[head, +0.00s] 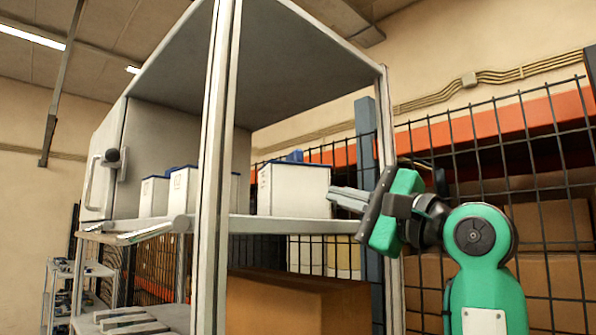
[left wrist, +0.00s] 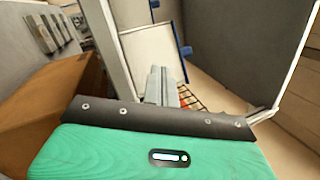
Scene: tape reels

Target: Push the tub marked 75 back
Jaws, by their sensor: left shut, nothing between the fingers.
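A white tub (head: 299,190) with a blue lid stands at the right end of the shelf (head: 290,225) in the head view. More white tubs stand farther left, one of them (head: 183,192) partly behind the upright post. Their small markings are too small to read, so I cannot tell which is marked 75. My left gripper (head: 333,196) is shut and empty, its fingertips at the right side of the right-end tub; I cannot tell whether they touch. In the left wrist view, the shut fingers (left wrist: 161,82) point at a tub's white wall (left wrist: 150,52). My right gripper is not in view.
The upright post (head: 217,150) stands in front of the shelf, and a grey panel (head: 290,55) covers it above. Cardboard boxes (head: 298,300) sit below the shelf. A black wire fence (head: 500,170) stands behind my arm. Bare shelf shows between the tubs.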

